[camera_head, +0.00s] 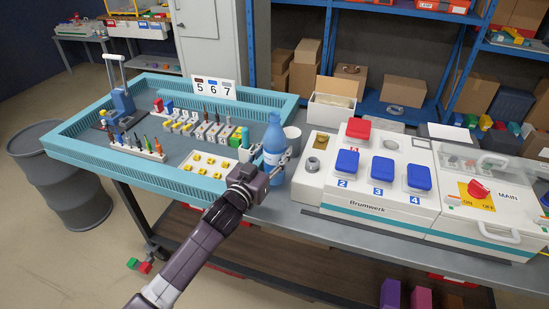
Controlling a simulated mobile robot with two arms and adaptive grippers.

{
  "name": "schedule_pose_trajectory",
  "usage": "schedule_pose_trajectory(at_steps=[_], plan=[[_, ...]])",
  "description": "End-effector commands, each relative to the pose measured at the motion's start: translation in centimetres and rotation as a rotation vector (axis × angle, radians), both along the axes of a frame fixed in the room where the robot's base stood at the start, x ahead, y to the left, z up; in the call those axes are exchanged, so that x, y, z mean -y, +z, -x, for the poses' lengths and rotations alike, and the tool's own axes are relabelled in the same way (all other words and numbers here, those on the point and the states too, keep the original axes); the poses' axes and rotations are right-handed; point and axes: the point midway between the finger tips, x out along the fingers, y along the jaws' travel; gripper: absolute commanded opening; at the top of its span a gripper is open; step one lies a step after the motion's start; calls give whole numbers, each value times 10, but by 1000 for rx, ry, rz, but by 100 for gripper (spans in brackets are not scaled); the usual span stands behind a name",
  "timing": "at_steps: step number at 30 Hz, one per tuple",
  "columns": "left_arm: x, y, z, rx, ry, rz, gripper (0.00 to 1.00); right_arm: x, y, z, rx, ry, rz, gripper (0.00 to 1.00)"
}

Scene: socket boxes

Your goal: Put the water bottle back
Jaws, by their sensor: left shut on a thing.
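The blue water bottle (273,141) stands upright at the right edge of the teal tray, with a pale label on its middle. My left gripper (273,166) reaches it from the front and is shut on its lower half. The gripper and wrist hide part of the bottle's lower left side. I cannot tell whether its base touches the table. My right gripper is not in view.
The teal tray (85,158) on the left holds tools, small blocks and a 5-6-7 sign (214,88). The white Brumwerk socket box (385,207) with blue and red covers stands close on the right, beside the MAIN switch box (490,215). An open carton (331,108) is behind.

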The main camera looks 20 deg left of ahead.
Motion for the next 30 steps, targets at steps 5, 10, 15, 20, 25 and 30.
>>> schedule_pose_trajectory(at_steps=[5, 10, 15, 20, 25, 30], plan=[[0, -22, 0, 1, 0, 2, 10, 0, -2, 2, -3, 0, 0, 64], [0, -24, 0, 3, -1, 2, 10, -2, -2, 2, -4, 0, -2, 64], [0, -25, 0, 2, -1, 1, 10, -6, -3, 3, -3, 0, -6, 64], [0, -28, 0, 0, 0, 1, 50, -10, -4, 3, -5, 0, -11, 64], [0, -28, 0, -1, 0, 1, 61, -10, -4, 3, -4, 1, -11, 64], [0, -28, 0, -1, 0, 1, 61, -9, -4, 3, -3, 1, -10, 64]])
